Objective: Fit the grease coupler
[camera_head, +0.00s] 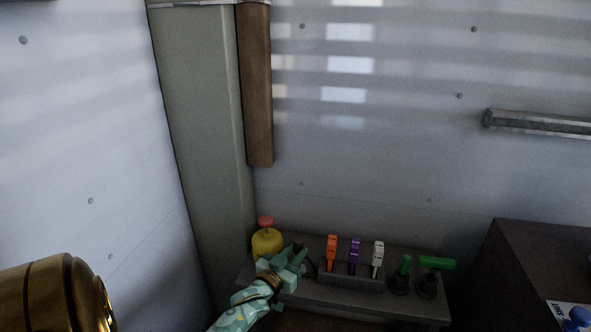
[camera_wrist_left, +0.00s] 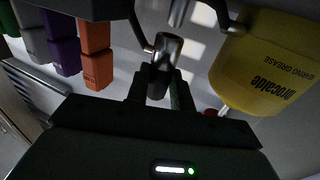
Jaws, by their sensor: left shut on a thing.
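My left gripper (camera_head: 295,260) reaches in from the bottom of the head view, just right of the yellow grease pot (camera_head: 266,243) with its red knob. In the left wrist view, my gripper (camera_wrist_left: 160,92) is shut on a short shiny metal coupler (camera_wrist_left: 167,48). A thin rod or hose meets the coupler's side. The yellow pot with printed lettering also shows at the right of the wrist view (camera_wrist_left: 265,70), close beside the fingers. In the head view the coupler is hidden by the gripper. My right gripper is not in view.
A dark shelf (camera_head: 355,299) carries a rack with an orange handle (camera_head: 331,252), a purple handle (camera_head: 355,256) and a white handle (camera_head: 377,259). Green-handled tools (camera_head: 437,263) stand further right. A grey column (camera_head: 197,120) rises behind on the left. A dark cabinet (camera_head: 530,262) stands at right.

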